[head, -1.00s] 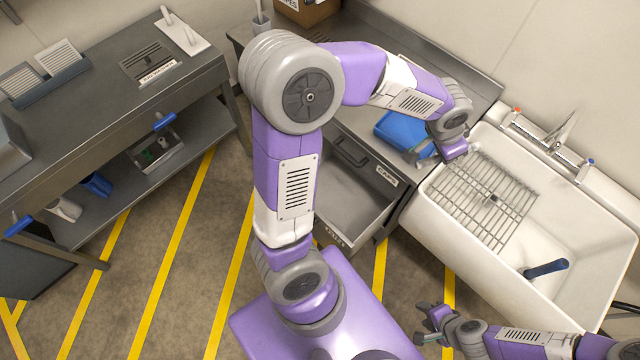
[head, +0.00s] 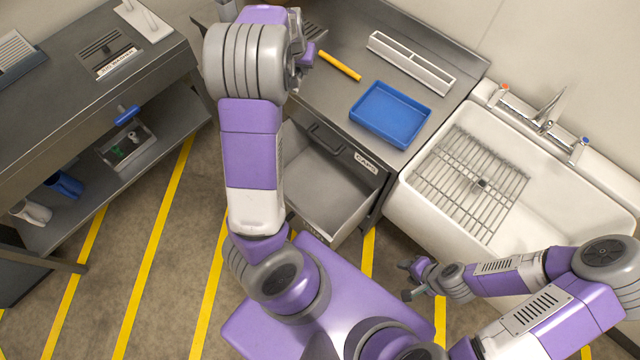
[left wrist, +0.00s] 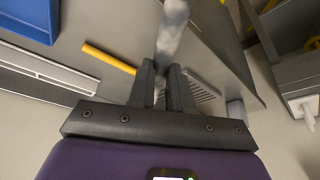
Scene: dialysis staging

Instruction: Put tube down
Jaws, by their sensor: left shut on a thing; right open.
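My left gripper (left wrist: 163,90) is shut on a grey, cloudy, long piece that looks like the tube (left wrist: 173,35). The piece runs up from between the fingers in the left wrist view, and its far end is out of frame. In the head view the left wrist is above the back left of the steel counter (head: 345,30), and its fingers and the held piece are mostly hidden by the arm. I cannot tell whether the piece touches the counter. My right gripper (head: 408,280) is open and empty, in front of the sink.
A yellow stick (head: 340,66), a blue tray (head: 390,114) and a white divided holder (head: 411,62) are on the counter. A drawer (head: 335,185) stands open below. The white sink (head: 415,205) with a wire rack (head: 470,180) is at right. Another bench (head: 60,110) is at left.

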